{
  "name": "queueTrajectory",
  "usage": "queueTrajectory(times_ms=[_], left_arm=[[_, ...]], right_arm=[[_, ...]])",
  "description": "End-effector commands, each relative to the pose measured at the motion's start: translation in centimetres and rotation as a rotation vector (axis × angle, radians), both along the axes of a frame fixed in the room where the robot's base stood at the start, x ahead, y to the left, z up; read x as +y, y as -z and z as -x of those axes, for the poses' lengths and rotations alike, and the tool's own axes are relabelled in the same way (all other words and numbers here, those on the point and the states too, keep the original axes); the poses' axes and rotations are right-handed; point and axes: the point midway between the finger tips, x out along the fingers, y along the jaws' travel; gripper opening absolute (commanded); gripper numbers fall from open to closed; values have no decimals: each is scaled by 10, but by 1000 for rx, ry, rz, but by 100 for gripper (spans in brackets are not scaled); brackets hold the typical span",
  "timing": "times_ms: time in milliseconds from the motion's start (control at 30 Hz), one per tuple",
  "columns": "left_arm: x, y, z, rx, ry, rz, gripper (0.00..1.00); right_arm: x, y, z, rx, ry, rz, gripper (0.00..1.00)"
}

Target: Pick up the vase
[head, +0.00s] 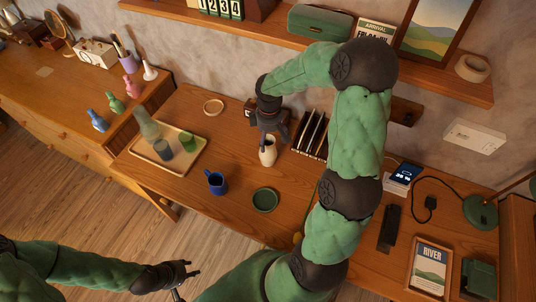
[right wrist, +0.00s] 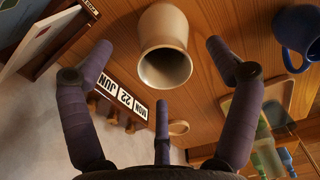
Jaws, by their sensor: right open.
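The cream vase (head: 267,152) stands upright on the wooden desk, left of a dark upright rack. In the right wrist view the vase (right wrist: 164,40) shows its round dark mouth toward the camera, between the spread fingers. My right gripper (head: 269,128) is just above and behind the vase, pointing down at it. Its fingers (right wrist: 160,62) are open and hold nothing; from the head view I cannot tell whether they touch the vase. My left gripper (head: 187,279) is low at the bottom left, in front of the desk, with its fingers apart and empty.
A blue mug (head: 216,183) and a green dish (head: 265,200) stand in front of the vase. A tray (head: 139,149) with glassware is to the left. The slotted rack (head: 312,133) is close on the right. A shelf (head: 270,36) overhangs behind.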

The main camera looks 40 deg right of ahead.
Motion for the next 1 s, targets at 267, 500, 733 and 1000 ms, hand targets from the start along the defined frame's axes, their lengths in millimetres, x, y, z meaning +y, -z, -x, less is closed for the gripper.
queueTrajectory(times_ms=[267,500,733,1000], left_arm=[[0,9,0,0,0,0,40],[0,24,0,0,0,0,40],[0,25,0,0,0,0,40],[0,24,0,0,0,0,40]], right_arm=[[2,22,0,1,0,0,89],[4,55,-1,1,1,0,89],[4,60,-2,-2,2,0,89],[4,60,-1,-1,1,0,32]])
